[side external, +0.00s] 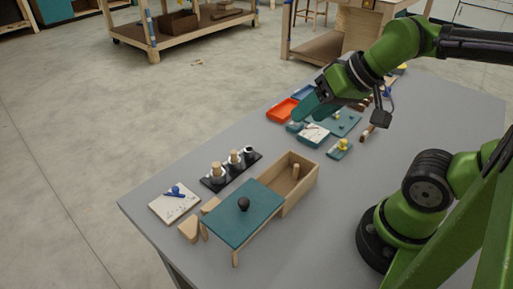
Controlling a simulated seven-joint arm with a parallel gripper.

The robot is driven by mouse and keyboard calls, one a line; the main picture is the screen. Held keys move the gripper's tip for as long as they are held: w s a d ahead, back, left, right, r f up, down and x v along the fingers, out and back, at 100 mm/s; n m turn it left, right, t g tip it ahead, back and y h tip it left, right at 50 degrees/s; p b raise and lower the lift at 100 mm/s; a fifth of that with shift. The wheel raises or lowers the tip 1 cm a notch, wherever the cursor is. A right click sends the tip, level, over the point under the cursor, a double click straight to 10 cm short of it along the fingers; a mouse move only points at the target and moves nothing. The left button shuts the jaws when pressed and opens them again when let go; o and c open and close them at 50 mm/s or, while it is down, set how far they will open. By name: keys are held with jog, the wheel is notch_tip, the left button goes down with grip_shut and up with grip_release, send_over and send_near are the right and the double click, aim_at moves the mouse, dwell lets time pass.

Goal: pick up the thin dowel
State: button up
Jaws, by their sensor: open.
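My gripper (304,109) has teal fingers and is open. It hangs over the far part of the grey table, above the small trays, with nothing visible between its fingers. I cannot tell for certain which piece is the thin dowel. A short light wooden peg (296,171) stands in the open wooden box (301,190), nearer the camera and well away from my gripper. A brown stick-like piece (367,132) lies right of the trays. More brown wooden pieces (363,104) lie behind, partly hidden by my gripper and arm.
A black rack (231,170) holds several capped containers. A notepad (175,203) and wooden blocks (190,229) lie at the near left. An orange tray (283,110) sits at the far edge. The table's right middle is clear.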

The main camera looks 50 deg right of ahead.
jog(key=shift+c, duration=0.6)
